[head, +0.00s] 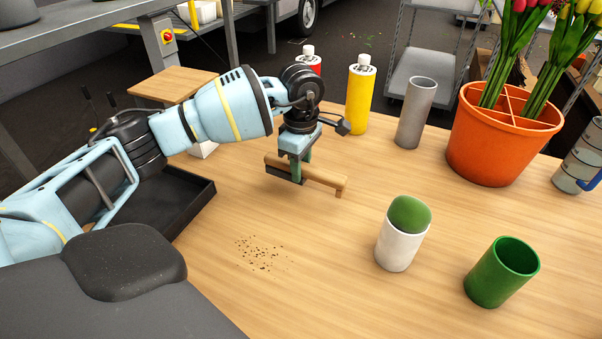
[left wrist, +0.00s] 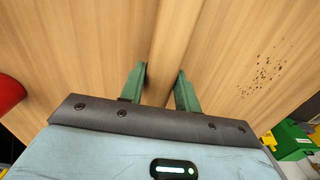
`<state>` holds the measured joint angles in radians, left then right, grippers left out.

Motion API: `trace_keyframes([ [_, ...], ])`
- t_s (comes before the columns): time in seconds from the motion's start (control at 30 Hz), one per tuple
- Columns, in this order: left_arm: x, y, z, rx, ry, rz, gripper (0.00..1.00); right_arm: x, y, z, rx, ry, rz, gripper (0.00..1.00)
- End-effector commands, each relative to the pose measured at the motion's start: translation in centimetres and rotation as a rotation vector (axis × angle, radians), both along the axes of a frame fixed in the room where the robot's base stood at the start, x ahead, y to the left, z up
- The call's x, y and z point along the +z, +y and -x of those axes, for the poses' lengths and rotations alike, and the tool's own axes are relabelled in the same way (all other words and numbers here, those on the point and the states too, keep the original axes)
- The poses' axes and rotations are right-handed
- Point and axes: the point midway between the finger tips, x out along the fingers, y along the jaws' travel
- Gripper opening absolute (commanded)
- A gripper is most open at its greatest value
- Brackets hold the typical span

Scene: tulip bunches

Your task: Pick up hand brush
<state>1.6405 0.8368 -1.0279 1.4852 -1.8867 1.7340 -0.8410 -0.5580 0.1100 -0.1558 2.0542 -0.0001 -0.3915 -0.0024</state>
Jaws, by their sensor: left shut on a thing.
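A wooden hand brush (head: 326,175) is near the middle of the tabletop in the head view, lying roughly level. My left gripper (head: 298,171) points down over it, with its green fingers either side of the wooden handle. In the left wrist view, the handle (left wrist: 165,55) runs between the two fingertips of the left gripper (left wrist: 162,78). The fingers are shut on it and hide part of it. I cannot tell whether the brush touches the table or is slightly above it. My right gripper is not in view.
Dark crumbs (head: 262,253) lie on the table (head: 320,290). A black tray (head: 190,208) is at left. A yellow bottle (head: 358,97), grey cylinder (head: 415,112), orange tulip pot (head: 495,148), white cup (head: 398,251) with a green top, and green cup (head: 490,281) stand around.

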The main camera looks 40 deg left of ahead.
Motion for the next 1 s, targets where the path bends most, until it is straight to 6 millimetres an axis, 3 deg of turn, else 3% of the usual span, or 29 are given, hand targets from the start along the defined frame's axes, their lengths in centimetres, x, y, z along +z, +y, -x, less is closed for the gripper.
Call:
trace_keyframes([
  [0.6, 1.5, -8.0, 9.6, -0.006, 0.0, 0.001, 0.08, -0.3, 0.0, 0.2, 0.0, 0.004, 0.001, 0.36],
  [0.8, 1.7, -9.6, 11.6, -0.003, -0.001, 0.0, 0.08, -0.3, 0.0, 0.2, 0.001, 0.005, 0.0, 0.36],
  [1.0, 1.8, -10.2, 12.3, -0.001, -0.001, 0.0, 0.08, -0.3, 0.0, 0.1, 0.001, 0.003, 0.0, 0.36],
])
